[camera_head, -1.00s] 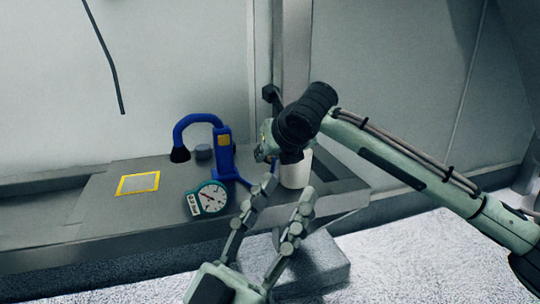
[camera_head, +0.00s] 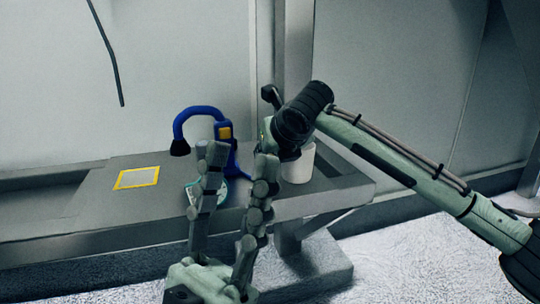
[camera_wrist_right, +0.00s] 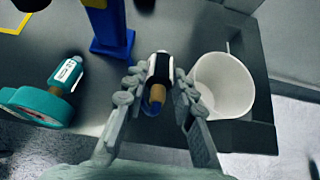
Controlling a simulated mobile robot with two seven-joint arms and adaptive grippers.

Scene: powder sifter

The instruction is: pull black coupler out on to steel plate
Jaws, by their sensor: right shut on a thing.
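The black coupler (camera_wrist_right: 158,68) is between the fingertips of my right gripper (camera_wrist_right: 157,80) in the right wrist view; a brass and blue end shows below it. That gripper is shut on it, beside the blue stand. In the head view the coupler and right fingertips are hidden behind my wrist and left finger. A flat grey plate with a yellow border (camera_head: 137,178) lies on the bench, left of the blue stand (camera_head: 222,150). My left gripper (camera_head: 238,160) is open and empty, fingers pointing up in front of the bench.
A white cup (camera_head: 300,165) stands right of the blue stand, close to my right gripper; it also shows in the right wrist view (camera_wrist_right: 222,85). A teal dial gauge (camera_wrist_right: 38,105) lies on the bench, partly behind my left fingers in the head view. The bench around the bordered plate is clear.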

